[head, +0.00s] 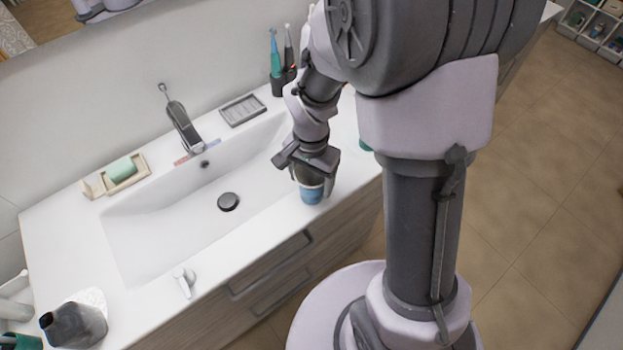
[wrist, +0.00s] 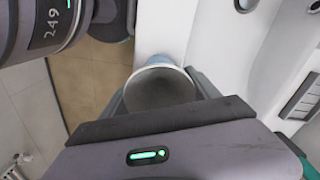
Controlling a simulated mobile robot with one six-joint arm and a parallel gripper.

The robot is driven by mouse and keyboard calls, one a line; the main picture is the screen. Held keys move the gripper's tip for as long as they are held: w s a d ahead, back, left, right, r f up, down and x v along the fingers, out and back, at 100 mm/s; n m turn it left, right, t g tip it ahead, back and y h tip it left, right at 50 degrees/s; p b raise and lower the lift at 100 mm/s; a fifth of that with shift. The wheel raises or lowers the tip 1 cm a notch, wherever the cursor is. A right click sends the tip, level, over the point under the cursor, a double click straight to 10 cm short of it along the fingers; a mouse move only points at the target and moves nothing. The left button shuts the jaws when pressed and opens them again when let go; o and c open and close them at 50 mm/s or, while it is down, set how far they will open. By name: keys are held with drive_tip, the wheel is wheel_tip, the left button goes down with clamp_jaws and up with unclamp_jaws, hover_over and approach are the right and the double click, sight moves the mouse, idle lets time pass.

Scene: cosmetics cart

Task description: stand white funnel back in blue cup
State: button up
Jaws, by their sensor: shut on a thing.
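The blue cup (head: 311,193) is at the counter's front edge, right of the basin, with a pale band near its top.
The white basin (head: 150,225) with its tap (head: 180,125) lies left of the cup. A soap tray (head: 125,172), a ribbed dish (head: 242,110) and a toothbrush holder (head: 284,82) stand along the back. A dark bottle (head: 75,326) is at the front left.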

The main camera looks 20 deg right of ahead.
drive_tip(key=shift+f, duration=0.2)
drive_tip(key=o, duration=1.3)
drive_tip(key=shift+r, duration=0.15)
